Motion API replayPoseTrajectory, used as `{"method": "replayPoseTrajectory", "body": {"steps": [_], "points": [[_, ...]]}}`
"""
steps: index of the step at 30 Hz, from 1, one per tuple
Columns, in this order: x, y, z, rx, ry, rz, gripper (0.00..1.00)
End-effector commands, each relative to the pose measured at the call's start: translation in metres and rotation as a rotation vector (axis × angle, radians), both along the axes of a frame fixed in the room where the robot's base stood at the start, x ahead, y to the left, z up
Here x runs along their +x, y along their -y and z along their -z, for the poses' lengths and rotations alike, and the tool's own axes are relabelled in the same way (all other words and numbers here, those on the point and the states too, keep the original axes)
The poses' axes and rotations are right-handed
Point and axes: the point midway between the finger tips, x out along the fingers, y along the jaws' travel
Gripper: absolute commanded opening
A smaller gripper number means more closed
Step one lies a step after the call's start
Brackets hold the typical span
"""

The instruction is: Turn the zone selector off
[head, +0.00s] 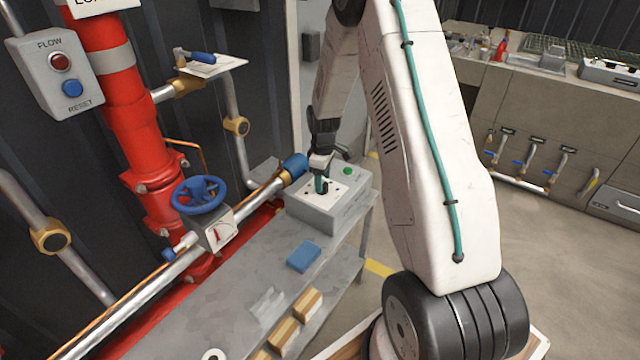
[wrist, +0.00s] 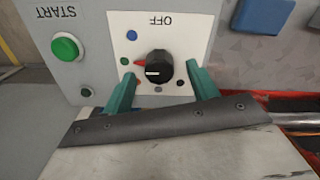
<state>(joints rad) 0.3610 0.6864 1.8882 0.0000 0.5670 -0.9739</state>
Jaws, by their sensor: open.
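The zone selector is a black round knob (wrist: 159,67) on a white plate (wrist: 185,40) of a grey control box (head: 315,213). A red pointer shows at the knob's left side in the wrist view, and a white mark on its face also lies toward the left. The word OFF (wrist: 160,20) reads upside down above the knob, with coloured dots around it. My gripper (wrist: 162,73) is open, one teal finger on each side of the knob; contact cannot be told. In the head view my gripper (head: 321,186) is over the box top and hides the knob.
A green START button (wrist: 65,47) is on the same box, left of the plate in the wrist view. A blue valve wheel (head: 199,194) and pipe run left of the box. A blue block (head: 304,257) and several wooden blocks (head: 284,333) lie on the bench.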

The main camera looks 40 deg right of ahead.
Motion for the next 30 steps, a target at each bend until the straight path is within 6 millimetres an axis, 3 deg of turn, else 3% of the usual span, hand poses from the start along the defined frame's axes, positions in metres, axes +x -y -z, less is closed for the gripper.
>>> {"method": "replayPoseTrajectory", "body": {"steps": [6, 14, 18, 19, 21, 22, 23, 25, 30], "points": [[0.0, 0.0, 0.018, 0.0, 0.0, 0.001, 0.59], [0.0, 0.0, 0.019, 0.0, 0.0, 0.002, 0.59], [0.0, 0.0, 0.019, 0.0, 0.0, 0.002, 0.2], [0.0, 0.0, 0.019, 0.0, 0.0, 0.002, 0.14], [-0.001, 0.0, 0.019, 0.001, -0.001, 0.001, 0.14], [-0.001, -0.014, 0.018, 0.0, -0.001, -0.002, 0.15], [-0.001, -0.009, 0.019, 0.001, -0.002, 0.001, 0.2], [-0.001, -0.005, 0.019, 0.001, -0.003, 0.002, 0.15], [-0.003, -0.002, 0.02, 0.003, -0.007, 0.003, 0.15]]}}
